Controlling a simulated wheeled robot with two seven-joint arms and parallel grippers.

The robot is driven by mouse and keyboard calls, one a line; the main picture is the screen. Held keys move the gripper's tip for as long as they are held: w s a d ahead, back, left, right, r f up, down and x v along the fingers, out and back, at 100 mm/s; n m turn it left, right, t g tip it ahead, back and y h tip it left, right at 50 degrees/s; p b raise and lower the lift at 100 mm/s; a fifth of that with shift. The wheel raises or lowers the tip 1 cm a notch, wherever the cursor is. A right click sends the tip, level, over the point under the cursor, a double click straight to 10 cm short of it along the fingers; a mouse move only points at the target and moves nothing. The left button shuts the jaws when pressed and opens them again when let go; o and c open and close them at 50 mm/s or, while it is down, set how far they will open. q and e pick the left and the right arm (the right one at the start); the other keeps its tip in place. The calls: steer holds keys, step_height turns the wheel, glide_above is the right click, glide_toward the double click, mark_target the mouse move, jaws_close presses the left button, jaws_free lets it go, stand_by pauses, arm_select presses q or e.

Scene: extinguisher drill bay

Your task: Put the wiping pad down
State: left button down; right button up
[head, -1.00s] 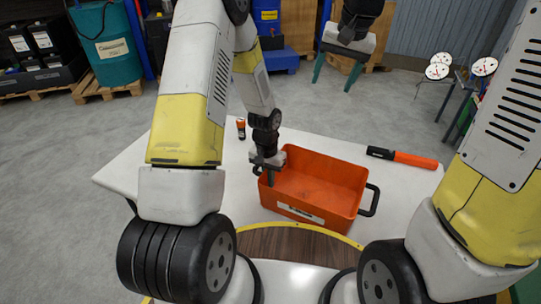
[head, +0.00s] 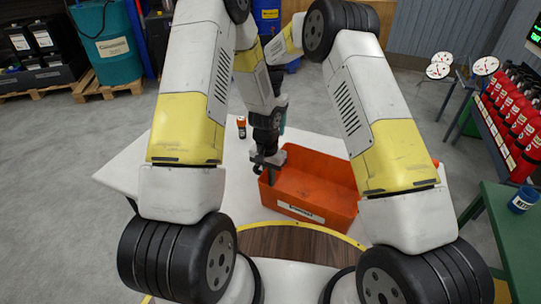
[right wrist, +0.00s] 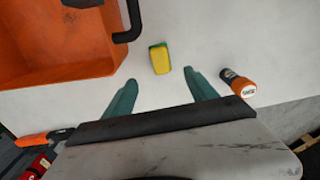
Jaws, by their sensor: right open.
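The wiping pad (right wrist: 160,58), yellow with a green layer, shows in the right wrist view on the pale table (right wrist: 60,108), between the orange crate (right wrist: 55,45) and a small torch. In the head view it is hidden. My right gripper (right wrist: 162,78) is open, its teal fingers apart on either side with the pad just beyond the tips, not touching it. In the head view my right gripper is mostly hidden behind my left arm. My left gripper (head: 268,166) is at the left end of the crate (head: 310,190); whether its jaws are closed there is unclear.
The small orange and black torch (head: 241,127) stands on the table left of the crate. An orange and black item (right wrist: 35,139) lies at the crate's other side. A green table (head: 510,225) with a blue can (head: 523,200) and red extinguishers (head: 515,115) are at right.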

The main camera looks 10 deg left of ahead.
step_height(320, 180, down, 12)
steer(key=shift+a+f, duration=0.1)
steer(key=shift+f, duration=0.1)
jaws_close()
step_height(320, 180, up, 10)
steer(key=shift+f, duration=0.1)
steer(key=a+f, duration=0.1)
steer(key=f, duration=0.2)
steer(key=s+a+f, duration=0.1)
steer(key=f, duration=0.2)
steer(key=s+a+f, duration=0.1)
steer(key=f, duration=0.2)
steer(key=shift+s+a+f, duration=0.1)
steer(key=shift+a+f, duration=0.15)
steer(key=shift+a, duration=0.05)
stand_by(0.8)
